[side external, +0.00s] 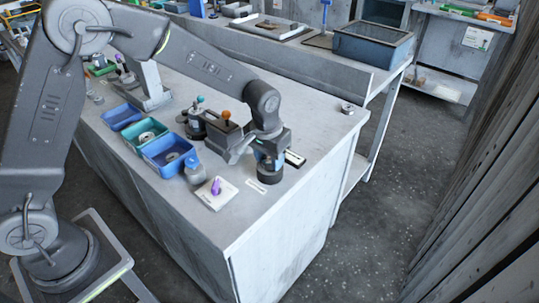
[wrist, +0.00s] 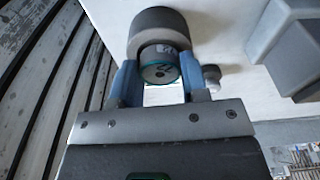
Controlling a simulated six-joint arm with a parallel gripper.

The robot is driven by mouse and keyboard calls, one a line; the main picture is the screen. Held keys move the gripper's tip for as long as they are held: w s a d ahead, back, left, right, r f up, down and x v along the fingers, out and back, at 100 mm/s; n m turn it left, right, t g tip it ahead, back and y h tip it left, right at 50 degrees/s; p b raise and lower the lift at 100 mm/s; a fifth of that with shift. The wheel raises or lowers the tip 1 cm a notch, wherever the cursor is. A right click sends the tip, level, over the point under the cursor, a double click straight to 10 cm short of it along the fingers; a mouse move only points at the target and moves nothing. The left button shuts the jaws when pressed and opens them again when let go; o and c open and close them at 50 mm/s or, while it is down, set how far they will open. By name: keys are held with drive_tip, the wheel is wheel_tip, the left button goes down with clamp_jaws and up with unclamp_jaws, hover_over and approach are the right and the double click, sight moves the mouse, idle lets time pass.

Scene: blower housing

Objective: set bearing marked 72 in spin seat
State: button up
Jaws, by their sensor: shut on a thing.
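My gripper (wrist: 158,82) has its blue fingers shut on a small bearing (wrist: 160,71) with a dark face and a teal ring. Marks show on its face and side, but I cannot read them clearly. Just beyond the bearing in the wrist view is a wide dark grey round part (wrist: 153,20), possibly the spin seat. I cannot tell whether the bearing touches it. In the side view my gripper (side external: 269,161) points down over this dark round part (side external: 270,177) near the bench's right side, and the fingers hide the bearing.
A blue bin (side external: 155,160) and a teal bin (side external: 133,143) hold round parts; another blue bin (side external: 121,117) stands behind. A white plate with a purple knob (side external: 215,188) lies in front, beside a grey-blue part (side external: 195,173). A grey block with an orange knob (side external: 226,118) stands left of my gripper.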

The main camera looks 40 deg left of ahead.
drive_tip(key=shift+f, duration=0.2)
drive_tip(key=o, duration=1)
drive_tip(key=shift+o, duration=0.6)
drive_tip(key=o, duration=0.3)
drive_tip(key=shift+r, duration=3.75)
drive_tip(key=shift+r, duration=0.1)
